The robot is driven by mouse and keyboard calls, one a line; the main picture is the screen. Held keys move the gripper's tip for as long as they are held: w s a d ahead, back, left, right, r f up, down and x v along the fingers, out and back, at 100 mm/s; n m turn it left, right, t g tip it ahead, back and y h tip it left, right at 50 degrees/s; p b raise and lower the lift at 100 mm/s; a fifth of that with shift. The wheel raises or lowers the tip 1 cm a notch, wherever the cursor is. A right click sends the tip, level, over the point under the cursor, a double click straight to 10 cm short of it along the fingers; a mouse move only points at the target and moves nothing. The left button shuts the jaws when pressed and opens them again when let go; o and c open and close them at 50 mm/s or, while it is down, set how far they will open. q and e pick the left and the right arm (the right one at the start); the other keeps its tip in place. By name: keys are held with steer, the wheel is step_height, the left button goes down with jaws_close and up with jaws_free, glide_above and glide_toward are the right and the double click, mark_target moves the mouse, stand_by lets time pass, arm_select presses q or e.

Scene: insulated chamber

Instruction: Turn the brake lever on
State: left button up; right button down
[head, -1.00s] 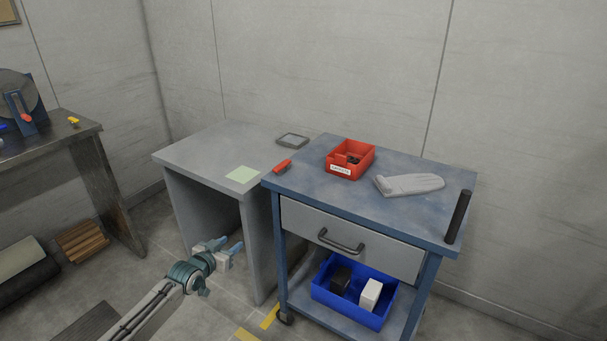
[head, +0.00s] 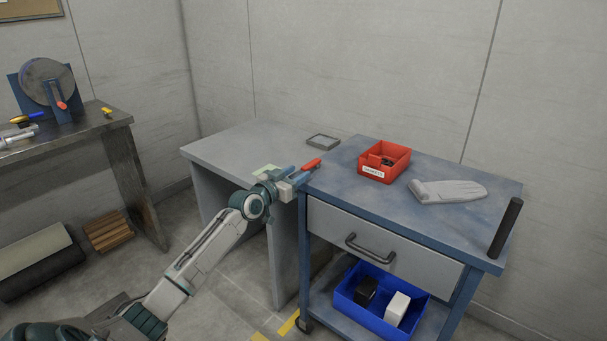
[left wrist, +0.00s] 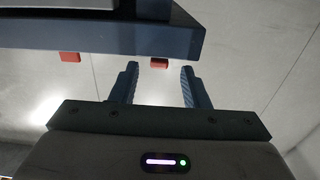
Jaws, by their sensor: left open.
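A small red lever handle (head: 312,164), which I take for the brake lever, sits at the left edge of the blue cart top (head: 340,178). My left gripper (head: 298,178) is open at the cart's left edge, just beside and slightly below the handle. In the left wrist view, the open fingers (left wrist: 158,86) point toward the cart edge, and a red piece (left wrist: 159,63), likely the handle, shows between and beyond their tips. No contact is visible, and nothing is between the fingers. The lever's base is hidden. My right gripper is not in view.
On the cart are a red bin (head: 398,152) and a grey glove-like item (head: 450,190); a blue bin (head: 345,301) sits on its lower shelf. A grey table (head: 225,150) adjoins it on the left. A bench (head: 120,115) with a wheel device (head: 48,82) stands far left.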

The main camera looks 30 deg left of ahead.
mark_target(303, 170)
arm_select(q)
steer(key=shift+w+d, duration=0.2)
steer(key=shift+w, duration=1.7)
jaws_close()
